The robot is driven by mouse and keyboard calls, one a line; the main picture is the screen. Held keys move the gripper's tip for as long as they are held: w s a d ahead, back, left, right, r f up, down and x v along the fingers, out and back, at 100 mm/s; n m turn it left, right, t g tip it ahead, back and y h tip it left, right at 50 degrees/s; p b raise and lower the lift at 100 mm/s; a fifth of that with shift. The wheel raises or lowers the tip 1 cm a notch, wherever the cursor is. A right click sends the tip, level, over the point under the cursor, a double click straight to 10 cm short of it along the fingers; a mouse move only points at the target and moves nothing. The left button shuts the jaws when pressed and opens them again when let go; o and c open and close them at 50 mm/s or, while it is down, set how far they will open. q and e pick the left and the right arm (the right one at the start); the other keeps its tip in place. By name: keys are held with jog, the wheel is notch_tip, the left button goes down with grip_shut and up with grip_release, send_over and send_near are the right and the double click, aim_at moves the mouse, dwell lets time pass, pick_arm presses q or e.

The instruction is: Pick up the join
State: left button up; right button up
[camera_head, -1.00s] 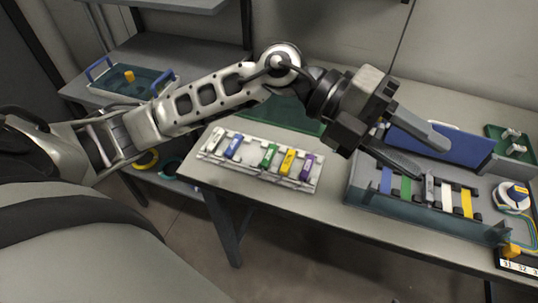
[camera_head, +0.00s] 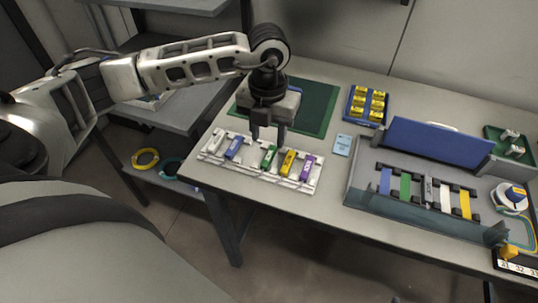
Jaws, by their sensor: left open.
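A white rack (camera_head: 208,155) near the table's front left edge holds several small colored joins in a row. They are a white one (camera_head: 215,141), a blue one (camera_head: 234,148), a green one (camera_head: 268,157), a yellow one (camera_head: 288,162) and a purple one (camera_head: 307,168). My left gripper (camera_head: 268,143) points down over the rack, open and empty. Its two fingers are above the green join, one to each side of it; whether they touch it I cannot tell. My right gripper is not in view.
A splicing tray (camera_head: 420,217) with a raised blue lid (camera_head: 438,146) and colored strips stands right of the rack. A green mat (camera_head: 317,108) lies behind. A blue box of yellow pieces (camera_head: 366,104), a small light-blue card (camera_head: 342,145) and a spool (camera_head: 511,197) are also on the table.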

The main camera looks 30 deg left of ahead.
aim_at(268, 156)
pick_arm(q)
jog(key=shift+w+f+p, duration=0.1)
jog(key=shift+f+p, duration=0.45)
jog(key=shift+f, duration=2.9)
grip_shut()
